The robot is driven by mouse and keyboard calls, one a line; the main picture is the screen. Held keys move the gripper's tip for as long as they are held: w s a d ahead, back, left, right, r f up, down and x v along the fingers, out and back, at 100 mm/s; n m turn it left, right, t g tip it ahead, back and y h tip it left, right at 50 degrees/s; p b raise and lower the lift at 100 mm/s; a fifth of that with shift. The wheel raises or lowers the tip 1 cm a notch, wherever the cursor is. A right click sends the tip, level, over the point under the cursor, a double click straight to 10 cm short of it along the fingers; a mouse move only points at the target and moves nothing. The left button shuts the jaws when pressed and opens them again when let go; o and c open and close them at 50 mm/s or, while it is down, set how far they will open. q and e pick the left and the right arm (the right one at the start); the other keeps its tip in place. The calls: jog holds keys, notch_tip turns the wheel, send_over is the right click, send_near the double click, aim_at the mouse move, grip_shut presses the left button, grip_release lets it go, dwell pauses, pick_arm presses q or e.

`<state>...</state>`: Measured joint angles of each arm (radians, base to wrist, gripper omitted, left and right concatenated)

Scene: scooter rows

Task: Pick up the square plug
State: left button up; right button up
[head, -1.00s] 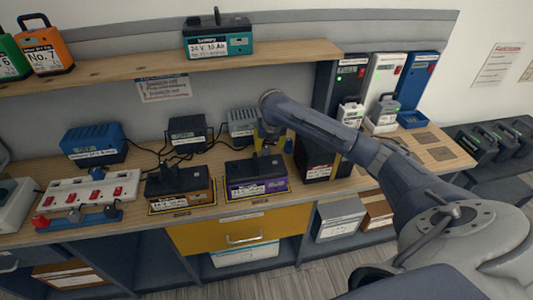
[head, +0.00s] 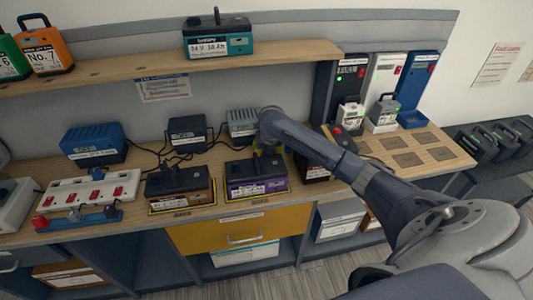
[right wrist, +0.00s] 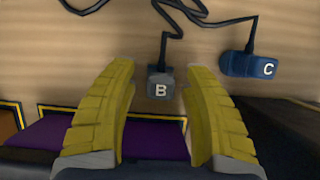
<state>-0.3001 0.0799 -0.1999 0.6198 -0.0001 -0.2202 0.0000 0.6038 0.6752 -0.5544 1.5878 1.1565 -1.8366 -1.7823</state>
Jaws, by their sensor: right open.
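The plug marked B (right wrist: 160,86) has a squarish grey-blue head and a black cord, and lies on the wooden bench in the right wrist view. The plug marked C (right wrist: 248,65) is blue, longer, and lies to its right. My right gripper (right wrist: 160,76) is open, its yellow fingers on either side of plug B with gaps left and right; contact does not show. In the head view, my right gripper (head: 265,148) is down behind the purple-fronted battery (head: 257,187), and the arm hides the plugs there. My left gripper is not in view.
An orange-fronted battery (head: 180,197) stands left of the purple one. Chargers, including a grey one (head: 242,123), stand at the back with cords on the bench. A white power strip (head: 95,192) is at left. A shelf (head: 140,68) runs above. Square pads lie at right.

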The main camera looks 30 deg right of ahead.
grip_shut()
dwell(0.4)
jog(key=shift+f, duration=0.1)
